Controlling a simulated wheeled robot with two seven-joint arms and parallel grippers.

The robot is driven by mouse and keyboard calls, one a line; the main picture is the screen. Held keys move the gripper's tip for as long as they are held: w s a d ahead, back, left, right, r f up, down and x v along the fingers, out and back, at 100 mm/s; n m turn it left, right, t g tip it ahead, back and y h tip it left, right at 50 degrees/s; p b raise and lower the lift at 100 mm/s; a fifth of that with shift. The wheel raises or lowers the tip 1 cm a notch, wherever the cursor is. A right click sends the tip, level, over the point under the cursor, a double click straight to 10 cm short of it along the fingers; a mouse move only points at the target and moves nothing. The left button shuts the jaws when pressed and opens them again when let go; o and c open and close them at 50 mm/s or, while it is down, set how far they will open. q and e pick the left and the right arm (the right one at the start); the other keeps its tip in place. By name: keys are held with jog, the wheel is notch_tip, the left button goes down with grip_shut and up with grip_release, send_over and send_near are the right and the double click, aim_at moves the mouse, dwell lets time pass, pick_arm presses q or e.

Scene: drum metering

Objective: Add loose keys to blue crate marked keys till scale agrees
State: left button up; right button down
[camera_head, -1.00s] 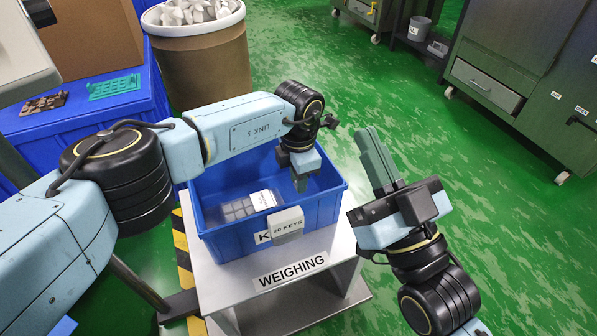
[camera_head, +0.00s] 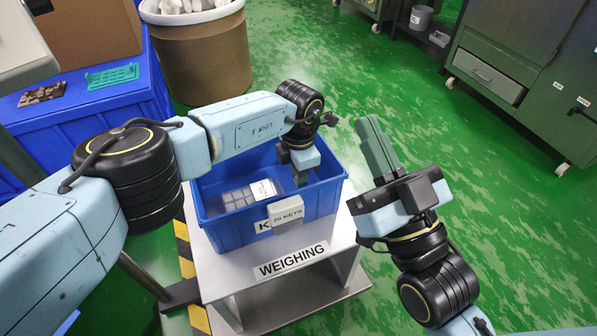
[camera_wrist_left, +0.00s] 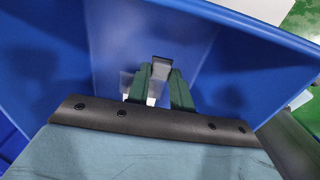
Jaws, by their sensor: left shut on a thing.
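The blue crate (camera_head: 230,228) stands on the weighing stand, its front label partly covered by a grey block reading "20 KEYS" (camera_head: 286,215). Inside lie a grey gridded item (camera_head: 238,198) and a white label (camera_head: 263,189). My left gripper (camera_head: 301,182) points down inside the crate. In the left wrist view its green fingers (camera_wrist_left: 160,80) are shut on a small dark grey piece, seemingly a key (camera_wrist_left: 161,65), with pale pieces below. My right gripper (camera_head: 376,142) is right of the crate, its green fingers together, pointing up and empty.
The stand (camera_head: 230,275) bears a "WEIGHING" sign (camera_head: 290,262). A brown drum (camera_head: 207,60) with white pieces stands behind. A blue table (camera_head: 120,110) at left holds a teal grid (camera_head: 112,76) and a cardboard box (camera_head: 95,35).

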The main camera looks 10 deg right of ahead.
pick_arm(q)
jog(key=shift+f, duration=2.45)
dwell(0.8)
jog(key=o, duration=1)
jog(key=shift+o, duration=0.2)
notch_tip(320, 180, up, 12)
jog(key=p, duration=0.8)
jog(key=shift+p, duration=0.3)
jog(key=shift+r+p, duration=0.3)
jog(key=shift+r, duration=0.45)
